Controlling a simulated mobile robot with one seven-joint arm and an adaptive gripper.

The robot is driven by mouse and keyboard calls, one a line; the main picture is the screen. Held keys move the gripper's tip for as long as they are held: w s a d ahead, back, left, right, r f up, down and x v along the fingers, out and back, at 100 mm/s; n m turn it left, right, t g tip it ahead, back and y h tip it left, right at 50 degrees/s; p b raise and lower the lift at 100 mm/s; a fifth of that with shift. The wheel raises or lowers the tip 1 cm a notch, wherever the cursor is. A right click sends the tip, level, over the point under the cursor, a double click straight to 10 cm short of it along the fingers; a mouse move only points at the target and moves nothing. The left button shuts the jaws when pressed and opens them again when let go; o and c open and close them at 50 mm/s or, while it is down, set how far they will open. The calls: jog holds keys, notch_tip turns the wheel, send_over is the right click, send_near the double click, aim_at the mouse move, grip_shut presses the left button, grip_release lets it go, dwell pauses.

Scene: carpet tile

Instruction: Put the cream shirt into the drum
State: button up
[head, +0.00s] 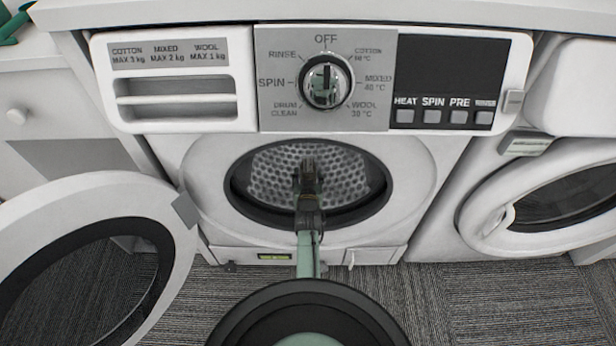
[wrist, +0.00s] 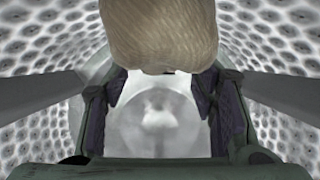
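The cream shirt (wrist: 160,35) shows in the wrist view as a bunched, ribbed lump at the top middle. It sits centred at the tips of my gripper (wrist: 160,76), whose two fingers stand apart with the lump at their ends. In the head view my gripper (head: 308,168) reaches through the open door hole into the drum (head: 350,180). The shirt is hidden there behind my gripper and arm. The drum's perforated wall also surrounds my gripper in the wrist view (wrist: 270,30).
The round door (head: 178,262) stands swung open to the left. The dark rim (head: 236,182) of the opening surrounds my arm. The control panel with its dial (head: 326,84) is above. A second machine (head: 475,212) with a round door stands at the right.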

jog(key=o, duration=0.4)
jog(key=shift+r+p, duration=0.45)
jog(key=shift+r, duration=0.1)
jog(key=shift+p+v, duration=3.9)
jog(key=shift+v, duration=2.15)
